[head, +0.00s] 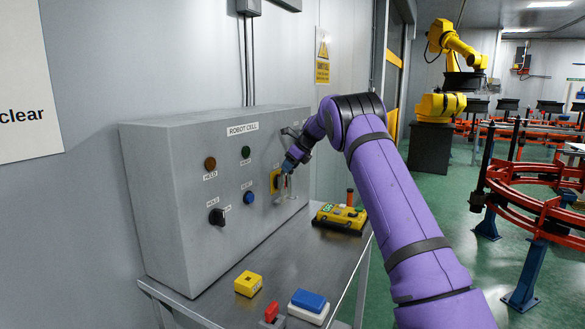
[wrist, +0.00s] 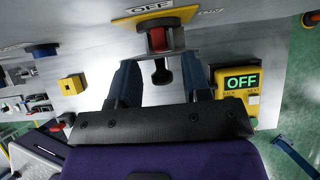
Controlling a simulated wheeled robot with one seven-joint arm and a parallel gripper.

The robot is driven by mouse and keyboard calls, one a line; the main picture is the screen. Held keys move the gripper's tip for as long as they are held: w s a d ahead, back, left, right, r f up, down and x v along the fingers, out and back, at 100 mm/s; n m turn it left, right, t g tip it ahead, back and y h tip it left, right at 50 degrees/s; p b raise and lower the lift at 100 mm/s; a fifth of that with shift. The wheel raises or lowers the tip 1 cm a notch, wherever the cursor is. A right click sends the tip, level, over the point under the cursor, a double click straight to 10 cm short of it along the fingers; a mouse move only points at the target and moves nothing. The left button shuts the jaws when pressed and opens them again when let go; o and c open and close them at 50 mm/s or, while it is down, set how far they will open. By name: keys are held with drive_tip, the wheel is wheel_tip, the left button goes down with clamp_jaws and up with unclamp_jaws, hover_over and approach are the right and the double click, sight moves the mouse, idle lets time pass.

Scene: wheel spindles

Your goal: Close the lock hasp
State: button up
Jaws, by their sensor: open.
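The grey cabinet (head: 180,180) marked ROBOT CELL carries a yellow switch plate (head: 274,180) on its front near the right end. In the wrist view the yellow plate (wrist: 178,17) reads OFF and bears a red handle (wrist: 157,39). A grey metal piece (wrist: 178,54), seemingly the hasp, sits at the handle with a black part (wrist: 160,72) below it. My gripper (head: 286,175) is at this switch. In the wrist view my gripper (wrist: 159,75) is open, one dark blue finger on each side of the black part. Contact cannot be told.
A yellow pendant (head: 342,216) lies at the right of the steel table (head: 223,300). A yellow box (head: 248,283), a blue and white block (head: 309,304) and a red piece (head: 271,311) are in front. A yellow robot (head: 455,50) and orange conveyors (head: 520,190) stand farther right.

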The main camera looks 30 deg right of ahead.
drive_tip(key=shift+a+f, duration=0.3)
drive_tip(key=shift+f, duration=0.3)
drive_tip(key=shift+s, duration=0.15)
drive_tip(key=shift+s+d+r, duration=0.1)
drive_tip(key=shift+d+r, duration=0.1)
drive_tip(key=shift+r, duration=0.05)
drive_tip(key=v, duration=1.1)
drive_tip(key=shift+w+r, duration=0.25)
drive_tip(key=shift+d, duration=0.1)
